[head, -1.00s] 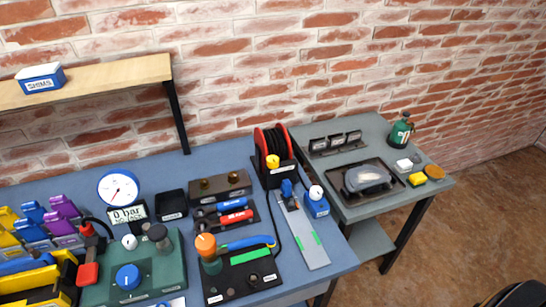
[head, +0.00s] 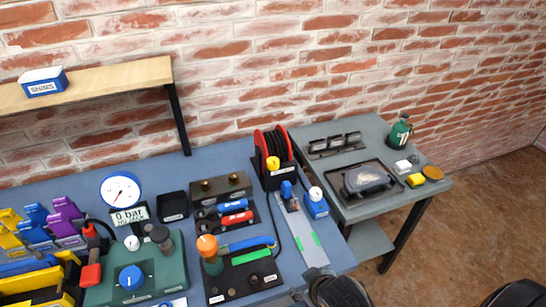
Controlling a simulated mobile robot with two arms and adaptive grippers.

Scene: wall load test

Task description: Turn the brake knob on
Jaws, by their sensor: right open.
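A cable reel (head: 270,150) with red flanges stands in a black frame at the back right of the blue bench. A yellow knob (head: 272,163) sits on its front; no label on it can be read, so I cannot tell for sure that it is the brake knob. A blue knob (head: 131,278) is on the green box at the left. My right gripper (head: 318,280) shows at the bottom edge, by the bench's front right corner, open and apart from the reel and both knobs. It is partly cut off by the frame. My left gripper is out of view.
An orange-topped handle (head: 207,246) rises from a black plate. A grey side table (head: 390,205) adjoins the bench.

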